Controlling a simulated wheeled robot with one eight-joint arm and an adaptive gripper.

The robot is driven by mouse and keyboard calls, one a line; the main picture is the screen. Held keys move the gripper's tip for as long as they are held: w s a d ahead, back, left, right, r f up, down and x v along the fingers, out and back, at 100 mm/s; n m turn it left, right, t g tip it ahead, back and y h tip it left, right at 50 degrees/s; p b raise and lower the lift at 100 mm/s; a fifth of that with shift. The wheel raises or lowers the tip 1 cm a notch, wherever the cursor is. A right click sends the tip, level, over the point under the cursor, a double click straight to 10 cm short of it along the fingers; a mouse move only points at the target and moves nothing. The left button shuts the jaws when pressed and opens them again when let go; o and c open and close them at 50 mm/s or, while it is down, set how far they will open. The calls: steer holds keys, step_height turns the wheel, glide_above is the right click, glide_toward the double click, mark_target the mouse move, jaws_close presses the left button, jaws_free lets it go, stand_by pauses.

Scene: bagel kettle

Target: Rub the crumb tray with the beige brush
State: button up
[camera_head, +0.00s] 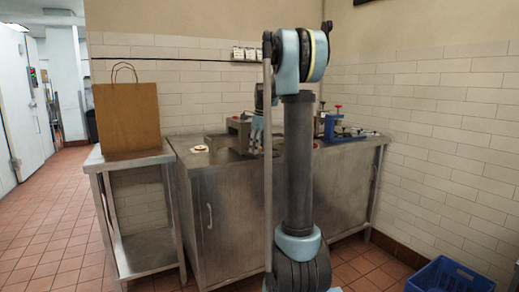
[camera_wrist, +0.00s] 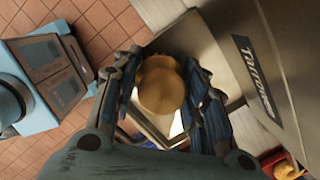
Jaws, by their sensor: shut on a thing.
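My gripper (camera_wrist: 162,95) is shut on the beige brush (camera_wrist: 160,84), whose rounded tan end shows between the dark-blue fingers in the wrist view. In the head view my gripper (camera_head: 257,140) is low over the steel counter, partly hidden by my arm; the brush cannot be made out there. A pale, shiny flat surface with a dark edge shows just below the brush in the wrist view. It may be the crumb tray, but the fingers cover much of it. I cannot tell whether the brush touches it.
A grey metal machine (camera_head: 238,125) stands on the steel counter (camera_head: 225,185) beside my gripper. A small pale item (camera_head: 199,148) lies near the counter's left edge. A blue device (camera_head: 332,127) stands at right. A paper bag (camera_head: 127,117) stands on the side table; a blue crate (camera_head: 450,276) is on the floor.

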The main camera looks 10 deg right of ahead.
steer(key=shift+s+a, duration=0.1)
steer(key=shift+a, duration=0.25)
steer(key=shift+r, duration=0.15)
steer(key=shift+d+r, duration=0.15)
steer(key=shift+r, duration=2.6)
steer(key=shift+r, duration=1.5)
steer(key=shift+f, duration=0.15)
steer(key=shift+f, duration=3.7)
steer(key=shift+f, duration=0.45)
